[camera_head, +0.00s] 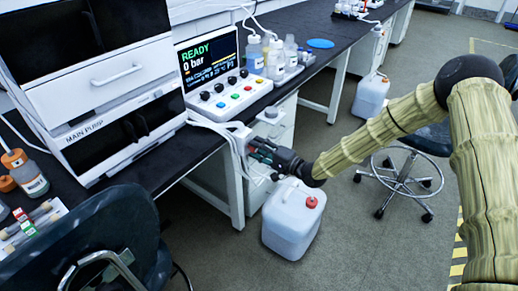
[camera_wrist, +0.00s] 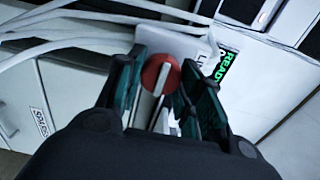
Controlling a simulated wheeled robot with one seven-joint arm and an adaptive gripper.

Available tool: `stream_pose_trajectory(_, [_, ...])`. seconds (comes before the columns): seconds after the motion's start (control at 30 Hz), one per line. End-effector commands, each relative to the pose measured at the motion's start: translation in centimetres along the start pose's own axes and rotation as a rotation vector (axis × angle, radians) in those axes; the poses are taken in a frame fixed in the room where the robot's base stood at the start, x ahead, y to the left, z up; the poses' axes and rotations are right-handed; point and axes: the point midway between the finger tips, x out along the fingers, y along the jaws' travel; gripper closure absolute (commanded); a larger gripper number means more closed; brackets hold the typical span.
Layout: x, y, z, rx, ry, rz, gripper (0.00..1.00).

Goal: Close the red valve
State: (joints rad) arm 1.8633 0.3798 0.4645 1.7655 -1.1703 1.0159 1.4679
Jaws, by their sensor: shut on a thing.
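The red valve (camera_wrist: 150,74) is a round red knob with a pale bar across its face. It sits between the fingers of my gripper (camera_wrist: 165,78) in the wrist view, in front of a white housing. My gripper's dark green fingers stand on both sides of the knob and are shut on it. In the head view, my gripper (camera_head: 256,149) reaches a white box (camera_head: 238,139) at the bench's front edge, and the knob is hidden there by the fingers.
A control panel (camera_head: 208,60) reads READY and 0 bar, beside the main pump stack (camera_head: 115,135). White tubes run along the bench edge. A white canister (camera_head: 287,235) with a red cap stands on the floor below my gripper. A stool (camera_head: 405,170) stands behind my arm.

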Motion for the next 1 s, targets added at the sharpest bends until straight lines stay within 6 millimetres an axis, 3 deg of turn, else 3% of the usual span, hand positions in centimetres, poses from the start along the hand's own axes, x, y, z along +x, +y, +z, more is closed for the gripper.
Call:
stream_pose_trajectory(0.47, [-0.05,0.13,0.04,0.013,0.0,0.002,0.88])
stream_pose_trajectory(0.5, [-0.05,0.13,0.04,0.013,0.0,0.002,0.56])
stream_pose_trajectory(0.57, [-0.05,0.12,0.03,0.012,0.0,0.002,0.45])
stream_pose_trajectory(1.0, [-0.56,0.06,-0.01,0.012,0.0,0.001,0.43])
